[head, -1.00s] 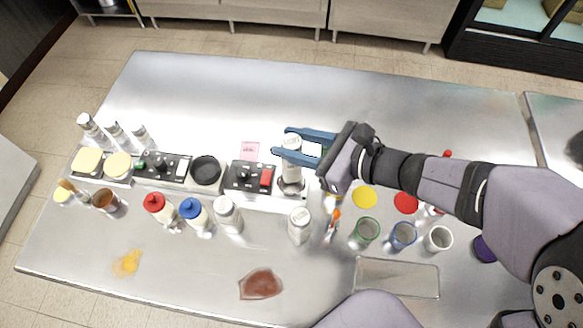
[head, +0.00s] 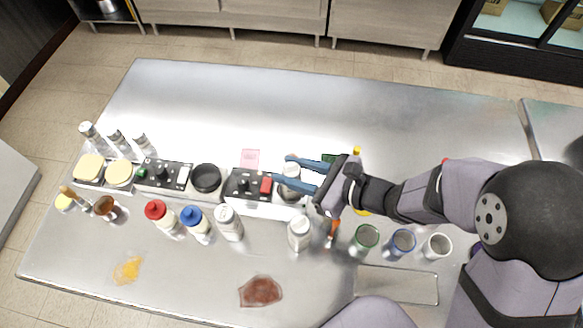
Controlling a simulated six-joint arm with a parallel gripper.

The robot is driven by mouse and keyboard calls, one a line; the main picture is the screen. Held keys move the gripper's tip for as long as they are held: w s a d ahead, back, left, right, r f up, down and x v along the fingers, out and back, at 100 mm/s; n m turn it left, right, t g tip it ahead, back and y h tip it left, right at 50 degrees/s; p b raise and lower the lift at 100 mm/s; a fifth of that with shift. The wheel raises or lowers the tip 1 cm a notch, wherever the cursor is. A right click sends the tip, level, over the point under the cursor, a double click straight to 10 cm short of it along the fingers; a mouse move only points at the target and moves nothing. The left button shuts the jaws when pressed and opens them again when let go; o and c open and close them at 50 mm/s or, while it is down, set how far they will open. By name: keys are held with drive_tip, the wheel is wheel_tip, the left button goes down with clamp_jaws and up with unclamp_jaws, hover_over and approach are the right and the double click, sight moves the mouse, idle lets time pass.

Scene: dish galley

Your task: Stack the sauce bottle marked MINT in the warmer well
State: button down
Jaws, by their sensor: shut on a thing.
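A black round pan (head: 206,179) and control panels sit along the unit. Red-capped (head: 160,216) and blue-capped (head: 195,222) bottles stand at front left. Green (head: 365,239), blue (head: 402,242) and white (head: 438,246) cups stand at front right. The counter behind is largely clear.

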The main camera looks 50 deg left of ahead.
drive_tip(key=shift+f+b, duration=0.4)
drive_tip(key=shift+b, duration=0.15)
drive_tip(key=c, duration=1.3)
unclamp_jaws()
drive_tip(key=shift+o, duration=0.2)
drive_tip(key=shift+r+p, duration=0.2)
drive_tip(key=shift+p, duration=0.1)
drive_tip(key=shift+r, duration=0.2)
drive_tip(key=b+v, duration=0.1)
drive_tip(key=v, duration=1.1)
